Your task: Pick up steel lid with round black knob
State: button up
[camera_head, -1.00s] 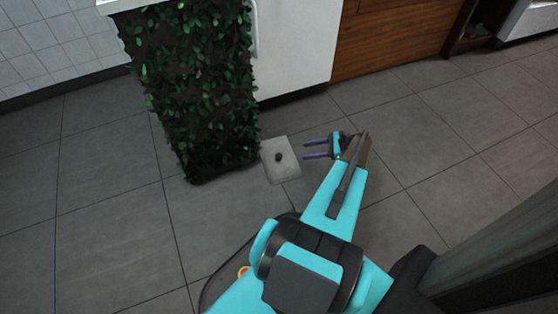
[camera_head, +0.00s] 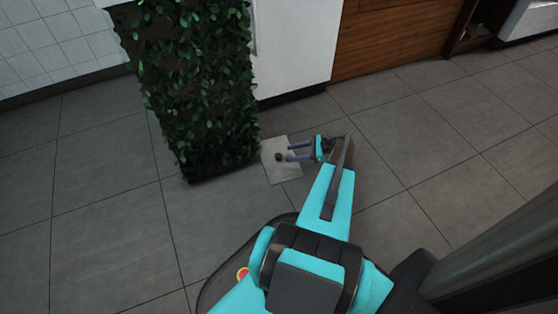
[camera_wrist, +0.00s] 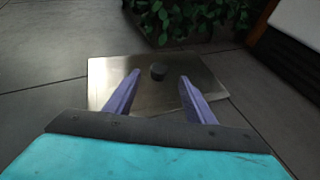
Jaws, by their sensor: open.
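The steel lid (camera_head: 284,173) is a flat, square metal plate lying on the grey tiled floor. Its round black knob (camera_head: 278,157) stands up at the middle. The lid also shows in the wrist view (camera_wrist: 103,72), with the knob (camera_wrist: 158,71) just beyond and between the fingertips. My gripper (camera_head: 288,152) is open and reaches over the lid from the right, its two purple fingers pointing at the knob. In the wrist view my gripper (camera_wrist: 160,74) has nothing between its fingers. I cannot tell its exact height above the lid.
A leafy green plant panel (camera_head: 195,95) stands right beside the lid on the left. A white cabinet (camera_head: 293,45) and a wooden front (camera_head: 390,38) stand behind. The tiled floor (camera_head: 440,130) to the right is clear.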

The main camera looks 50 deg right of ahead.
aim_at(282, 156)
jog(key=shift+w+a+f, duration=0.15)
jog(key=shift+w+a, duration=0.05)
jog(key=shift+w, duration=0.05)
jog(key=b+x, duration=0.2)
jog(key=shift+w+a+f, duration=0.1)
jog(key=shift+a+f, duration=0.1)
jog(key=shift+a, duration=0.05)
jog(key=shift+b+x, duration=0.6)
jog(key=shift+x, duration=0.6)
jog(key=shift+r, duration=0.1)
grip_shut()
